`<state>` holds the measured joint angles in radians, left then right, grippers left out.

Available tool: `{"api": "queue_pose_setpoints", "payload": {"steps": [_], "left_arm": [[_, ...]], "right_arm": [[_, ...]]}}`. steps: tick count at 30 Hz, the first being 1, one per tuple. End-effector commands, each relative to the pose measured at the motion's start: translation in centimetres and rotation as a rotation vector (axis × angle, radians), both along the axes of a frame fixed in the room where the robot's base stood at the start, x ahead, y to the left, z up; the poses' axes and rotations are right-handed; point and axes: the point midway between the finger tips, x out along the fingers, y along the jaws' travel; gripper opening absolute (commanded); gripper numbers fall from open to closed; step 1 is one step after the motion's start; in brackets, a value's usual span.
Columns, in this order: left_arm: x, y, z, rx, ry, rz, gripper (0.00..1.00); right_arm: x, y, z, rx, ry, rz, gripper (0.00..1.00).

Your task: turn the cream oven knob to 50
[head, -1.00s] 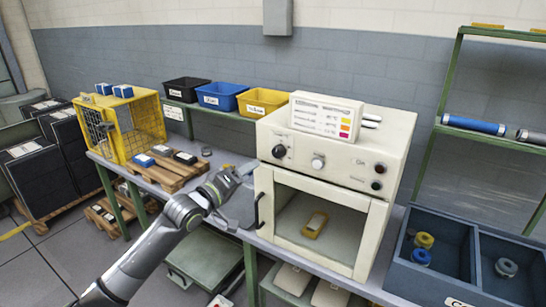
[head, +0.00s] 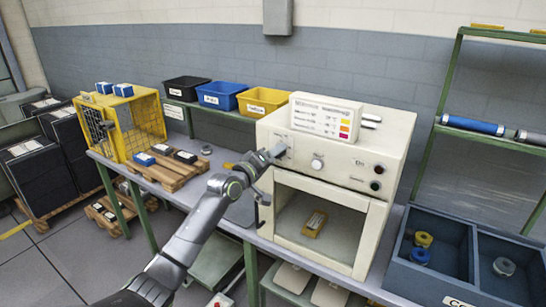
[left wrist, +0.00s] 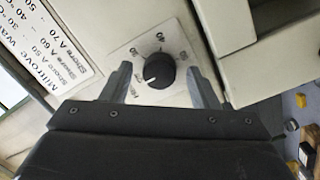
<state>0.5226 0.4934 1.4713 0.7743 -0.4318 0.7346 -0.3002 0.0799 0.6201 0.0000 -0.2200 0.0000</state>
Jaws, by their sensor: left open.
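The cream oven (head: 385,150) stands on the bench, its front glazed door shut. Its black knob (left wrist: 157,72) sits on a pale dial plate (left wrist: 178,98) in the left wrist view, with the white pointer mark toward the lower left. My right gripper is not in view.
A white knob (head: 317,163) sits right of the gripper on the panel. The door handle (head: 262,210) is below my wrist. A yellow cage (head: 148,125) stands left; a blue divided bin (head: 460,275) stands right.

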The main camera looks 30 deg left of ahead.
Motion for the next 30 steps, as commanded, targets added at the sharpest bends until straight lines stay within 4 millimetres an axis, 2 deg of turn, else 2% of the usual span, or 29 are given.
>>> {"api": "queue_pose_setpoints", "payload": {"steps": [5,15,23,30], "left_arm": [[0.0,0.0,0.0,0.000,0.000,0.000,0.53],[0.0,0.0,0.0,0.001,0.000,0.000,0.10],[0.0,0.0,-0.1,0.031,-0.003,0.000,0.10],[0.0,0.1,-0.1,0.155,-0.016,0.001,0.10]], "right_arm": [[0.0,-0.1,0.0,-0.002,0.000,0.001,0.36],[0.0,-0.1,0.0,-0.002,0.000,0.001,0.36],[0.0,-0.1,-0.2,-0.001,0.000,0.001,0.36],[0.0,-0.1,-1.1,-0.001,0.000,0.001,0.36]]}}
